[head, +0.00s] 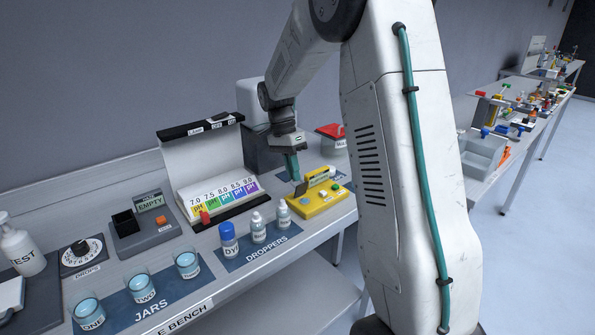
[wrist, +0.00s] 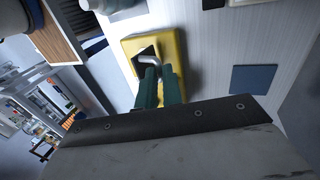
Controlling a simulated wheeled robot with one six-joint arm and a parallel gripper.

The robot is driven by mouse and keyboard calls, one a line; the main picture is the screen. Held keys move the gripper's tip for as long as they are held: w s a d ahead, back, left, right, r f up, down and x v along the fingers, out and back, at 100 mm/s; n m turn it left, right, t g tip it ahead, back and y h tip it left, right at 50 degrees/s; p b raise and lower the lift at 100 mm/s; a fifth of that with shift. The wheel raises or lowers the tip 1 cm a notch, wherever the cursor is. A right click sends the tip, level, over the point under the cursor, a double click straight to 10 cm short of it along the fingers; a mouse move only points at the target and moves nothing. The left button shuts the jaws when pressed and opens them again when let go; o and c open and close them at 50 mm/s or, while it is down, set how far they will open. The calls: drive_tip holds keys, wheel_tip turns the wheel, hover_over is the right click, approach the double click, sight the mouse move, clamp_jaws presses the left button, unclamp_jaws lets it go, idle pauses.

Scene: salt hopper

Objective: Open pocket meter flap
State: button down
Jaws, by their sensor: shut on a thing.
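My gripper (head: 294,177), with green fingers, reaches down at the meter's left back side. In the wrist view, the yellow meter (wrist: 183,47) lies beyond my fingertips (wrist: 160,76). The fingers are close together on a bent grey metal handle (wrist: 149,59) over a dark patch of the meter. My fingers partly hide the handle.
Dropper bottles (head: 258,227) stand left of the meter, with jars (head: 187,264) further left. A pH colour chart (head: 217,196) stands behind them. A red-topped box (head: 331,136) is behind the meter. The bench front edge is close to the meter.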

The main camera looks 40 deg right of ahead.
drive_tip(key=shift+w+f+g, duration=0.2)
drive_tip(key=shift+w+g, duration=0.35)
drive_tip(key=shift+g, duration=0.25)
drive_tip(key=c, duration=1.5)
unclamp_jaws()
drive_tip(key=shift+c, duration=0.2)
drive_tip(key=v, duration=0.7)
drive_tip(key=shift+w+r, duration=0.2)
drive_tip(key=shift+r, duration=0.15)
